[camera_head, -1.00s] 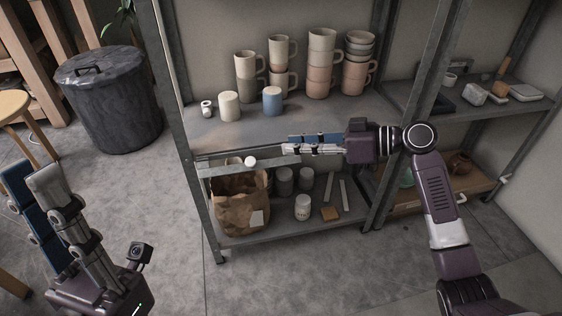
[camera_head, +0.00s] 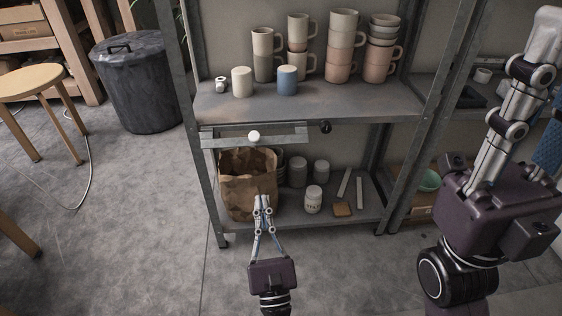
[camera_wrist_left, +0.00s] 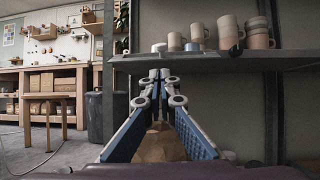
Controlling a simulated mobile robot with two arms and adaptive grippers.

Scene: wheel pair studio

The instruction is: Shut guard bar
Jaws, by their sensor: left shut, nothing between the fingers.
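The guard bar (camera_head: 225,141) is a grey metal bar with a white round knob (camera_head: 253,136), just below the front edge of the mug shelf. It runs from the left post, roughly level, and its right end shows near a dark round fitting (camera_head: 326,127) under the shelf; I cannot tell whether they touch. My left gripper (camera_head: 263,200) is shut and empty, pointing at the shelf in front of the paper bag, below the bar in the picture. Its closed fingers fill the middle of the left wrist view (camera_wrist_left: 160,75). My right gripper (camera_head: 548,70) is at the far right, pointing up, away from the bar.
A brown paper bag (camera_head: 248,185), a white jar (camera_head: 313,199) and grey canisters stand on the lower shelf. Several mugs, including a blue mug (camera_head: 287,80), stand on the upper shelf (camera_head: 330,108). A bin (camera_head: 143,85) and stool (camera_head: 30,82) are at left. Floor in front is clear.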

